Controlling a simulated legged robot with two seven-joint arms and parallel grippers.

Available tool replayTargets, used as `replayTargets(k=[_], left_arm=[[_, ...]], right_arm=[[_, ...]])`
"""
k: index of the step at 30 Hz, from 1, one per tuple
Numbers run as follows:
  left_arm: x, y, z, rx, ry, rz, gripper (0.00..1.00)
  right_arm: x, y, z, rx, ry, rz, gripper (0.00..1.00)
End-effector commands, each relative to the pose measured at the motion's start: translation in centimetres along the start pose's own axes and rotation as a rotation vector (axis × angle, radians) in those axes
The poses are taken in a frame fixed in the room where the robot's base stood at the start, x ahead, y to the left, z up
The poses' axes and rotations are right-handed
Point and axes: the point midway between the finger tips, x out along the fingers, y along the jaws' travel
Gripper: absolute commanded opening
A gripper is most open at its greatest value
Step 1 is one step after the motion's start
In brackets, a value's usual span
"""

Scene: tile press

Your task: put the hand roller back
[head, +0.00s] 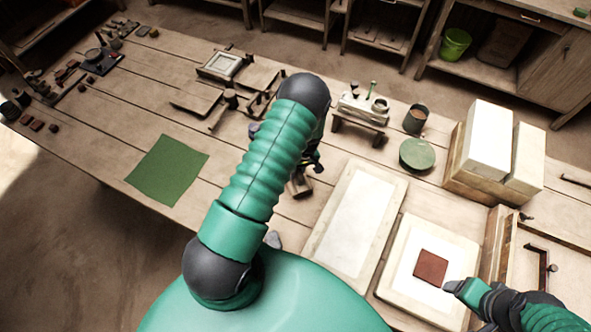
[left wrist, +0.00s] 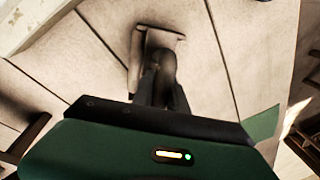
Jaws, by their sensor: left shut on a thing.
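The hand roller (head: 300,185) shows as a small brown piece just below my left gripper (head: 311,163), low over the planked table. My left arm hides much of both in the head view. In the left wrist view, my left gripper (left wrist: 160,90) is shut on the hand roller (left wrist: 176,40), whose pale brown, blurred end sticks out past the fingertips. I cannot tell whether it touches the table. My right gripper (head: 452,288) is at the lower right beside a red-brown tile (head: 432,267); its finger opening is unclear.
The tile lies on a pale square slab (head: 400,282) next to a long white board (head: 350,215). A small wooden stand (head: 360,122), dark cup (head: 416,118), green disc (head: 417,154) and white blocks (head: 487,138) stand behind. A green sheet (head: 168,170) lies left, with bare planks around it.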

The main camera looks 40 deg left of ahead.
Motion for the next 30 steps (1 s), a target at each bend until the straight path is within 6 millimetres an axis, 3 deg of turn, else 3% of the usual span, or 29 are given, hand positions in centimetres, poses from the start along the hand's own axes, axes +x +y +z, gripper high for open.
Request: replayTargets(k=[30], left_arm=[[0.71, 0.04, 0.0, -0.001, 0.001, 0.0, 0.0]], right_arm=[[0.62, -0.02, 0.11, 0.0, 0.001, 0.0, 0.72]])
